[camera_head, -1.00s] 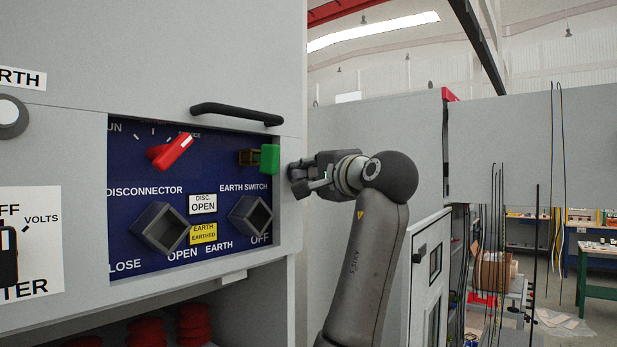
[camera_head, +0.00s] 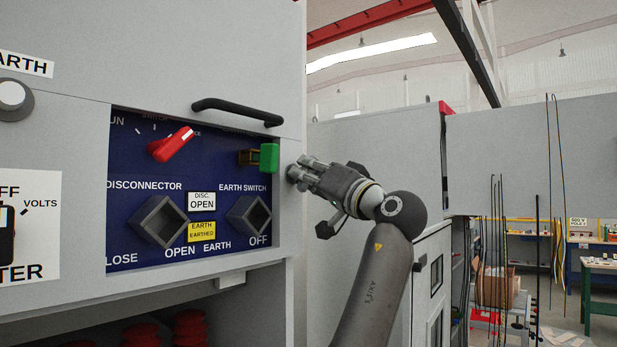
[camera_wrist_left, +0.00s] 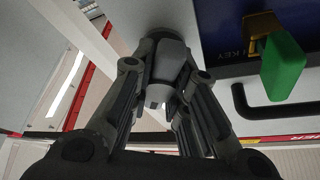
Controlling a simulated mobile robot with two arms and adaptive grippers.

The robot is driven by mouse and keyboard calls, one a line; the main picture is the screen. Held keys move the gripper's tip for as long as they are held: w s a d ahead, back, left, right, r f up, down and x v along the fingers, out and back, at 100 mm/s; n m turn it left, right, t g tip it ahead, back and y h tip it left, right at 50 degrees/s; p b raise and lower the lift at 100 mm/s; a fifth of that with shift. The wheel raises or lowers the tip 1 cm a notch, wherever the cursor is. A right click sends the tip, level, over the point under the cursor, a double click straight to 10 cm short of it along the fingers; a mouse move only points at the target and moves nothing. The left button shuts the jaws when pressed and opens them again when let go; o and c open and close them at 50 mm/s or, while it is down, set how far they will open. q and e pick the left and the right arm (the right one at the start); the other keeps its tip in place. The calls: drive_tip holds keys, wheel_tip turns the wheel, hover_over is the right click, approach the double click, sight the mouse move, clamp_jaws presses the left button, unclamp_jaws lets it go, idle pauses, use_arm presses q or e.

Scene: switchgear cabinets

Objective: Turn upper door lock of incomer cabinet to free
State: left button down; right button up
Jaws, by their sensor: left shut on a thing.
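The upper door lock (camera_head: 292,173) is a small grey round knob on the narrow right edge strip of the cabinet front, beside the blue panel. My left gripper (camera_head: 304,170) is shut on it, its wrist tilted down to the right. In the left wrist view the gripper's fingers (camera_wrist_left: 158,88) close around the lock (camera_wrist_left: 157,36), whose round grey base shows beyond them. The fingers hide most of the lock, so its exact pointing direction cannot be told. My right gripper is not in view.
The blue panel (camera_head: 150,255) holds a red switch (camera_head: 171,145), a green key (camera_head: 269,157) and two square sockets. A black door handle (camera_head: 237,111) juts out above. More grey cabinets (camera_head: 380,160) stand behind my arm, with workbenches at the far right.

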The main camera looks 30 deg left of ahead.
use_arm(q)
drive_tip(key=n+g, duration=0.1)
drive_tip(key=n, duration=0.1)
drive_tip(key=n+y, duration=0.1)
drive_tip(key=n, duration=0.1)
drive_tip(key=shift+f+g, duration=0.15)
drive_tip(key=shift+g, duration=0.25)
drive_tip(key=shift+n+g+y+p, duration=0.3)
drive_tip(key=shift+n+g+p, duration=0.75)
drive_tip(key=shift+n, duration=1.55)
drive_tip(key=shift+g, duration=0.45)
drive_tip(key=c, duration=1.5)
unclamp_jaws()
drive_tip(key=shift+a, duration=0.1)
drive_tip(key=shift+c, duration=0.2)
drive_tip(key=shift+o, duration=0.8)
drive_tip(key=shift+a, duration=0.1)
